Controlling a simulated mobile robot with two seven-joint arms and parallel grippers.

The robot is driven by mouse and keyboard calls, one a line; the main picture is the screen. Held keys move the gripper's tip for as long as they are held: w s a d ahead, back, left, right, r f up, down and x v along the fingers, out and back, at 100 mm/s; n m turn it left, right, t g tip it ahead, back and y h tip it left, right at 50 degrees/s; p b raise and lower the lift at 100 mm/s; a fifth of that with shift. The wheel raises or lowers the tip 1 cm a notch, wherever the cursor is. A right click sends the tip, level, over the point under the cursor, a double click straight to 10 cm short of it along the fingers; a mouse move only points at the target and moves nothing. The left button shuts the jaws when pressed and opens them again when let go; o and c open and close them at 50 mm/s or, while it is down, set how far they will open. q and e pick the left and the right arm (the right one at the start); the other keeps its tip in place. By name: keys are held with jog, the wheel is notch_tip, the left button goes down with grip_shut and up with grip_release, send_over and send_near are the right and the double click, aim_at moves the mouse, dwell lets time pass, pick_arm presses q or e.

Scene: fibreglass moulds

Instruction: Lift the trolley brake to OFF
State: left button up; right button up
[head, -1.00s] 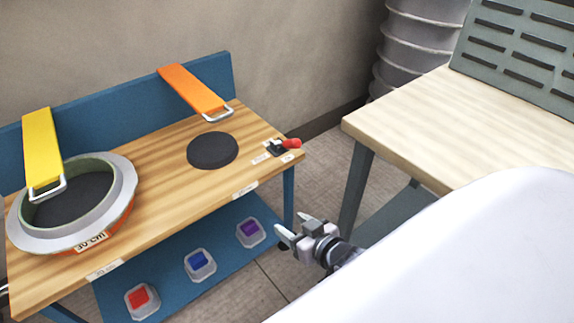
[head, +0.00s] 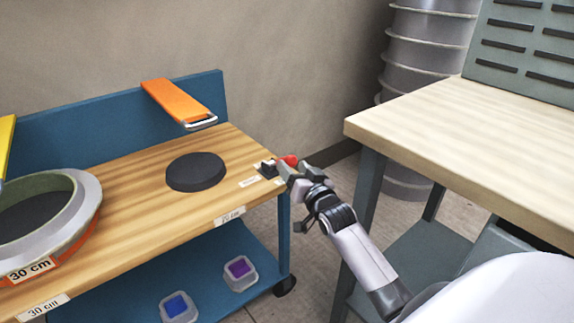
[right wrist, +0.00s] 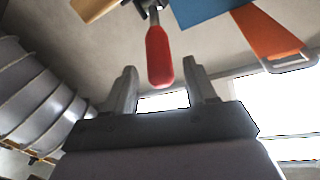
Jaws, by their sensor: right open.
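The trolley brake is a lever with a red handle (head: 290,160) on a dark base (head: 268,168) at the right end of the trolley's wooden top (head: 130,205). In the right wrist view the red handle (right wrist: 159,55) sits ahead of and between my open fingers, apart from both. My right gripper (head: 287,172) is open at the trolley's right edge, close to the handle, and partly covers it in the head view. It also shows in the right wrist view (right wrist: 161,88). The label by the lever is too small to read. My left gripper is not in view.
A black round pad (head: 196,172) and a grey ring mould (head: 82,205) are on the trolley top. A pale-topped bench (head: 450,125) stands to the right, with a gap between.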

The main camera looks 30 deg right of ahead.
aim_at(287, 160)
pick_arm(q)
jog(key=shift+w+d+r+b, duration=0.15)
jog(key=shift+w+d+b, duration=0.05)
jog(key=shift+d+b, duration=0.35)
pick_arm(e)
jog(key=shift+w+d, duration=0.2)
jog(key=shift+w, duration=0.95)
jog(key=shift+w+d, duration=0.15)
jog(key=shift+w, duration=1)
grip_shut()
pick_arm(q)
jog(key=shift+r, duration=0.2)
